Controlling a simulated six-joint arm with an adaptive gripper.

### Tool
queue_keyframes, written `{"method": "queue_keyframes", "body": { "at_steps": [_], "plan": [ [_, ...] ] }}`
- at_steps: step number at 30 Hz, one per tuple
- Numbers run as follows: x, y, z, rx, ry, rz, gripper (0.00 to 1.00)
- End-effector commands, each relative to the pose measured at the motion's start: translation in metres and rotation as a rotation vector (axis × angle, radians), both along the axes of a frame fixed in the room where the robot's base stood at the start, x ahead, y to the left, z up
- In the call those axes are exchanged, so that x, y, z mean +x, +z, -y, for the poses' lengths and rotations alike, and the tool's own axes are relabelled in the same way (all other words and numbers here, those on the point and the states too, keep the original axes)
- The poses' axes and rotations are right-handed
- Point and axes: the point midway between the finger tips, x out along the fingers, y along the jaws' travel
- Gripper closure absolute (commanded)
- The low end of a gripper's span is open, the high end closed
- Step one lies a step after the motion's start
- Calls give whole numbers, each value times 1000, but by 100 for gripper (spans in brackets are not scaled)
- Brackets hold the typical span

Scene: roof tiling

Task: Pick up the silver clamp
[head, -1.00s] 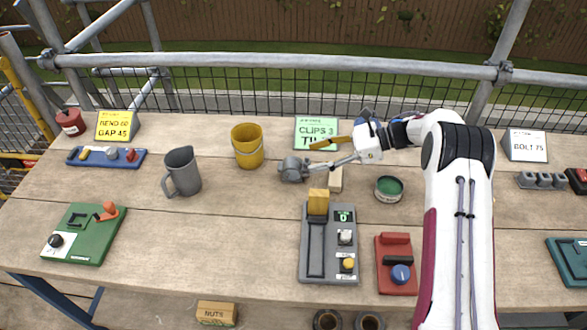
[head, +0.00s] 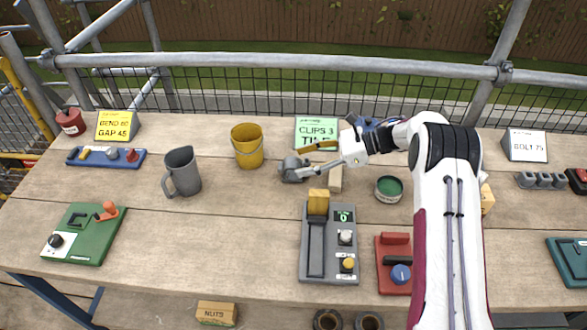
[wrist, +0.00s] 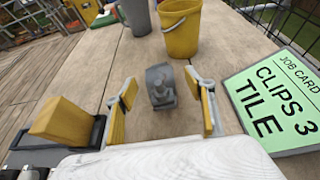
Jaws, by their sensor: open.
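The silver clamp (head: 289,169) lies on the wooden bench in the head view, left of the green job card. My gripper (head: 305,161) is low over the bench just to its right, jaws pointing left towards it. In the wrist view the clamp (wrist: 160,88) shows ahead, between the two yellow-padded fingers of my open gripper (wrist: 166,97), with gaps on both sides. I cannot tell whether it is fully between the fingertips.
A yellow bucket (head: 247,147) and grey jug (head: 182,173) stand left of the clamp. The green job card (head: 316,126) is behind. A grey slider device (head: 316,262) with a yellow handle is in front, and a green tin (head: 389,189) is right.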

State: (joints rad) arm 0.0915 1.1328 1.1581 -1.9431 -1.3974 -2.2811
Motion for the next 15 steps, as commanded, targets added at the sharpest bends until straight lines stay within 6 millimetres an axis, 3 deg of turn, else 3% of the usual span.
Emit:
{"method": "queue_keyframes", "body": {
  "at_steps": [9,15],
  "plan": [
    [-3,-15,-31,1,2,0,46],
    [-2,-18,-36,0,0,0,46]
  ]
}}
